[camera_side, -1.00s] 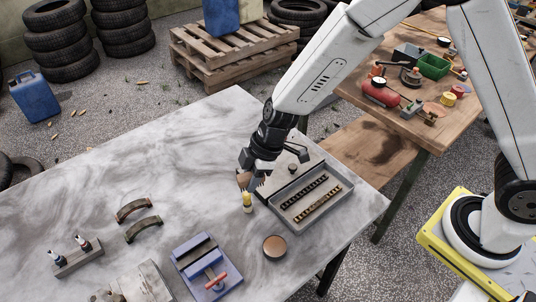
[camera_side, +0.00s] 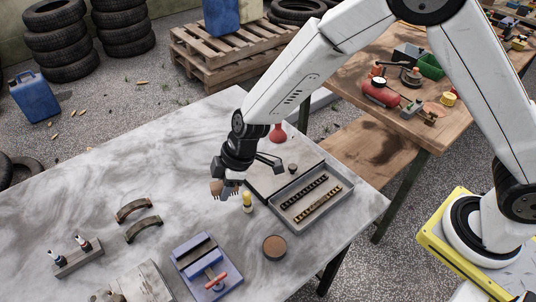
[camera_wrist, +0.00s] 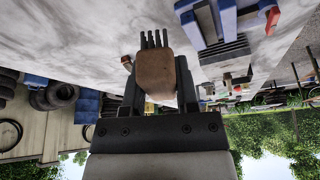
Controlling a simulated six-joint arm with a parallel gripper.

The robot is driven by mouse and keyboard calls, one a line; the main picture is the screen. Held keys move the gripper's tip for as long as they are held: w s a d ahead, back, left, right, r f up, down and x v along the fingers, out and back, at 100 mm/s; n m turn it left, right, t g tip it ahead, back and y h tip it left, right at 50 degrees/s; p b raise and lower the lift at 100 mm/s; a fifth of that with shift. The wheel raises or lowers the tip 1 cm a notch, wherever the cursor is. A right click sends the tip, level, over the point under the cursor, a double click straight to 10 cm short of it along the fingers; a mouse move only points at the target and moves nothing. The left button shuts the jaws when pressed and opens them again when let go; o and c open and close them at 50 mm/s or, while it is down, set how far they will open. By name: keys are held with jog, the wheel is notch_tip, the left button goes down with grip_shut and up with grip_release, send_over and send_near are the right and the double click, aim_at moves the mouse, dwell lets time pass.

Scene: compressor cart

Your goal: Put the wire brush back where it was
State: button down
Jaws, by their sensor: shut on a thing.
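The wire brush (camera_wrist: 155,74) has a brown wooden block and dark bristles. In the wrist view it sits between the two fingers of my gripper (camera_wrist: 155,88), with the bristles pointing away from my wrist. In the side view my gripper (camera_side: 229,187) is shut on the brush (camera_side: 216,187) and holds it above the grey marbled table, its bristles facing down. The brush is just left of and behind a small yellow bottle (camera_side: 247,203). I cannot tell the exact height above the table. Part of the block is hidden by the gripper.
A grey tray (camera_side: 288,223) with dark and brass strips lies to the right. A red object (camera_side: 278,133) stands behind it. A round brown-topped tin (camera_side: 274,247), a blue vise (camera_side: 190,246) and curved brake shoes (camera_side: 142,228) are nearer. The left-back tabletop is bare.

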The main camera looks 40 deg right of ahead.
jog(key=w+a+f, duration=0.3)
jog(key=w, duration=0.2)
send_over(191, 207)
jog(key=d, duration=0.1)
jog(key=shift+s+d+f, duration=0.1)
jog(key=shift+s+f, duration=0.1)
jog(key=shift+f, duration=1.1)
jog(key=shift+s+d+f, duration=0.1)
jog(key=shift+s+f, duration=0.1)
jog(key=shift+f, duration=1.1)
jog(key=shift+w+f, duration=0.1)
jog(key=shift+w+a+f, duration=0.1)
jog(key=shift+f, duration=1.5)
jog(key=shift+f, duration=0.15)
jog(key=shift+c, duration=1.8)
grip_release()
